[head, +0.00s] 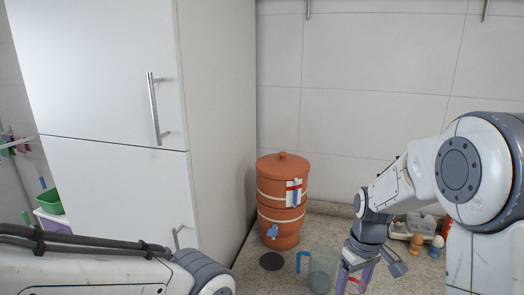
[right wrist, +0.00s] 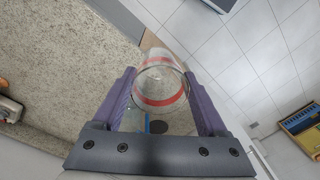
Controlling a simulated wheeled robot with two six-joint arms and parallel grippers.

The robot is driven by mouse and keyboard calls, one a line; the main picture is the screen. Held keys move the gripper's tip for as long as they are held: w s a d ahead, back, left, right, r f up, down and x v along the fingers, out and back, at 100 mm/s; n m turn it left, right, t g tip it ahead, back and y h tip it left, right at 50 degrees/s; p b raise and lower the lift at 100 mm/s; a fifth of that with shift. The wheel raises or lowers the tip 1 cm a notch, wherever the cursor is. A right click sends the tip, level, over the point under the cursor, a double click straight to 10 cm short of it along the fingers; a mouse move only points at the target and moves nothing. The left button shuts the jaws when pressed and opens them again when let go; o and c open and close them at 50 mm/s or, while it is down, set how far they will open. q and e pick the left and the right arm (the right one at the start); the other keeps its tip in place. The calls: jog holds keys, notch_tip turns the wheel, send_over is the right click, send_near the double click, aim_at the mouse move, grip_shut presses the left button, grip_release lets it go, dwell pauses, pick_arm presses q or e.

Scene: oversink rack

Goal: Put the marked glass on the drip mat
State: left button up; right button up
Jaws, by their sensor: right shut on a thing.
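My right gripper (head: 357,280) has purple fingers and is low over the counter at the bottom of the head view. It is shut on a clear glass with a red band, the marked glass (head: 351,287). In the right wrist view the glass (right wrist: 161,98) sits between the two fingers (right wrist: 160,75). A dark round drip mat (head: 272,261) lies on the counter below the clay filter, left of the gripper and apart from the glass. It also shows as a dark disc in the right wrist view (right wrist: 158,127). My left gripper is outside the views.
A clear jug with a blue handle (head: 322,268) stands between the mat and my right gripper. The clay water filter (head: 281,215) stands behind the mat. A tall white cabinet (head: 216,120) borders the counter's left. Eggs and a tray (head: 417,240) lie beyond my right arm.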

jog(key=shift+s+a+f, duration=0.15)
jog(key=shift+s+f, duration=0.35)
jog(key=shift+f, duration=0.25)
jog(key=f, duration=0.2)
jog(key=f+b, duration=0.1)
jog(key=shift+w+a+f+m, duration=0.1)
jog(key=shift+w+a+m, duration=0.1)
jog(key=shift+w+m, duration=0.15)
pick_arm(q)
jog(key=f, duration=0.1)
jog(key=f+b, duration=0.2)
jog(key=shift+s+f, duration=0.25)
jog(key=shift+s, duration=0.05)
pick_arm(e)
notch_tip(320, 180, down, 15)
jog(key=s+a+m, duration=0.1)
jog(key=s+m, duration=0.1)
jog(key=m, duration=0.1)
jog(key=shift+s+a+m, duration=0.2)
jog(key=shift+s+m, duration=0.15)
jog(key=shift+a, duration=0.15)
